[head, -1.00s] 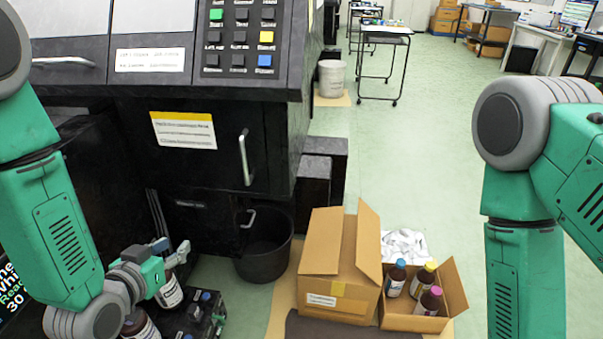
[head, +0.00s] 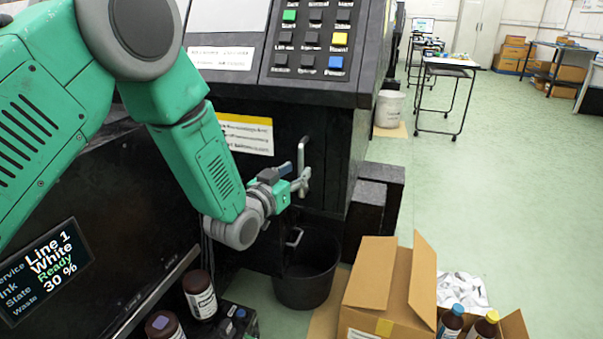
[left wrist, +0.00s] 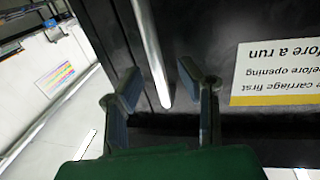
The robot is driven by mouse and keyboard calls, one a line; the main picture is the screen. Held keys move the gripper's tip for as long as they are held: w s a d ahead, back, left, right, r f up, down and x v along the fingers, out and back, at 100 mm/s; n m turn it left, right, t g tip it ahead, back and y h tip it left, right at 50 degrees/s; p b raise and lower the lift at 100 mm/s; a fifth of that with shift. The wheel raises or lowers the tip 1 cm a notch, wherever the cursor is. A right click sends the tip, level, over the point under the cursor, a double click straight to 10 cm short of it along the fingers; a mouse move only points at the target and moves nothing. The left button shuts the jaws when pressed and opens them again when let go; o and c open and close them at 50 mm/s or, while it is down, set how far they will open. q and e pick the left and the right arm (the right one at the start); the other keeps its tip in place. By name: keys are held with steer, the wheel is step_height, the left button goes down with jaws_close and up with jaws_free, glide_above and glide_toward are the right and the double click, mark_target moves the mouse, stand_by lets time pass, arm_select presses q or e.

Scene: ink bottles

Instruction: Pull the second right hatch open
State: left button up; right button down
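The black machine front carries a hatch with a yellow-edged label (head: 247,134) and a vertical silver bar handle (head: 302,158). A lower silver handle (head: 294,237) sits beneath it. My left gripper (head: 298,181) is at the lower end of the upper handle. In the left wrist view, my left gripper (left wrist: 160,88) is open, with a finger on either side of the silver handle (left wrist: 152,50). A gap shows between the bar and the fingers, so it is not gripped. The hatch looks shut. My right gripper is out of view.
A black bin (head: 306,275) stands below the hatch. An open cardboard box (head: 370,283) and a smaller box with bottles stand to its right. Dark bottles (head: 199,294) stand at lower left.

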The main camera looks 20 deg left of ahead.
arm_select(q)
steer(key=shift+x, duration=1.05)
steer(key=shift+w+d, duration=0.2)
steer(key=shift+w, duration=0.05)
jaws_close()
steer(key=shift+a, duration=0.1)
